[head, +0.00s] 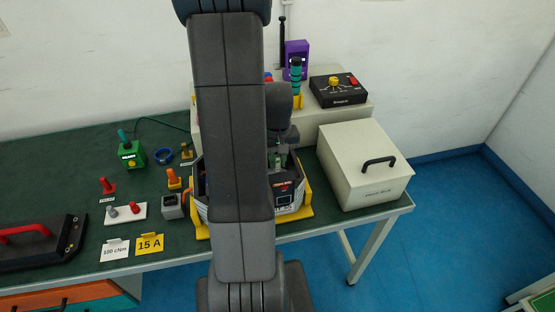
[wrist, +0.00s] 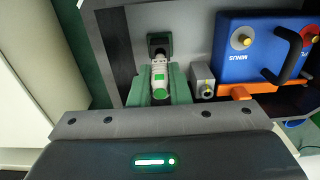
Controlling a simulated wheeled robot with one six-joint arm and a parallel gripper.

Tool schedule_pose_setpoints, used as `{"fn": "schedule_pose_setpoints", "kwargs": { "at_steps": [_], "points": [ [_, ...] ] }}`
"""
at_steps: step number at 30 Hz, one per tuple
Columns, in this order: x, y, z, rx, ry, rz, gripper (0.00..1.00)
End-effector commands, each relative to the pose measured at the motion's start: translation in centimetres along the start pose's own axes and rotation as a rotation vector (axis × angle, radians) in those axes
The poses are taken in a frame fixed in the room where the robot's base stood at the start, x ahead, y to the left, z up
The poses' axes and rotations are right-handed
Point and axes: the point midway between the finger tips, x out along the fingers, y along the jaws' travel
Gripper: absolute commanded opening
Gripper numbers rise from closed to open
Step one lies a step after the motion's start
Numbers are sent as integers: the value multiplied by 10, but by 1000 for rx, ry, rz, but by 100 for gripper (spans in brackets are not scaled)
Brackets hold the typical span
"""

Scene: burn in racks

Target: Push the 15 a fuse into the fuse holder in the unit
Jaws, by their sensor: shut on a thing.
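The fuse (wrist: 159,72), a pale cylinder with a green mark, is between the green fingers of my gripper (wrist: 160,82) in the wrist view. My gripper is shut on it. The fuse points at the dark square fuse holder (wrist: 158,40) on the grey panel inside the unit, and its far end is at the holder's mouth. I cannot tell whether it touches or has entered. In the head view my gripper (head: 276,158) is over the unit (head: 290,209), which sits in a yellow cradle. My arm hides much of the unit there.
Beside the fuse are a small grey block (wrist: 202,80) and a blue box marked MINUS (wrist: 246,60) with a black handle. On the bench are a beige cover (head: 358,172) at right, a black control box (head: 338,90) behind, and a yellow 15 A card (head: 149,245) at front left.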

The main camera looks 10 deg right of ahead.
Motion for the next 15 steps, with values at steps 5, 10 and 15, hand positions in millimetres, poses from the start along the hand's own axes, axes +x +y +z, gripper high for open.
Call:
{"fn": "schedule_pose_setpoints", "kwargs": {
  "at_steps": [5,10,15],
  "points": [
    [0,0,0,0,0,0,0],
    [1,0,0,0,0,0,0],
    [5,0,0,0,0,0,0]
  ]
}}
